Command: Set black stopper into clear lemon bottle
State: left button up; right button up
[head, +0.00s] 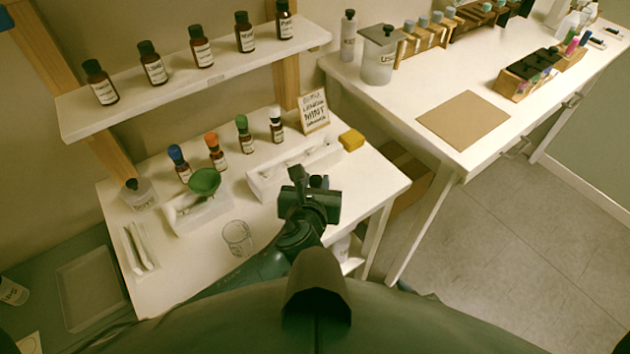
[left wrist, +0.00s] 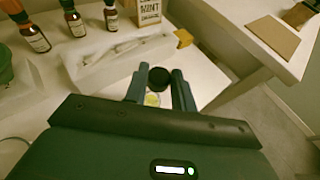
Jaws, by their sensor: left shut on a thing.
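My left gripper (head: 308,203) is over the front right part of the small white table. In the left wrist view its two fingers (left wrist: 159,74) are shut on a round black stopper (left wrist: 158,79). Just below the stopper in that view, a clear rim with yellow inside shows between the fingers, seemingly the clear lemon bottle (left wrist: 152,100). I cannot tell whether the stopper touches the bottle. My right gripper is not in view.
A white tray (head: 262,188) lies behind my gripper, with a yellow block (head: 351,140) near it. A glass beaker (head: 237,237) stands to the left. Capped brown bottles (head: 217,152) stand at the back. A larger white table (head: 385,103) is to the right.

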pick_arm(q)
jog(key=shift+f, duration=0.85)
pick_arm(e)
jog(key=shift+s+f, duration=0.3)
jog(key=shift+f, duration=0.1)
pick_arm(q)
jog(key=shift+f+b, duration=0.45)
jog(key=shift+f, duration=0.15)
pick_arm(e)
jog(key=shift+f, duration=0.2)
pick_arm(q)
jog(key=o, duration=1)
pick_arm(e)
jog(key=shift+w+r, duration=0.15)
jog(key=shift+w, duration=0.15)
pick_arm(q)
jog(key=shift+o, duration=0.2)
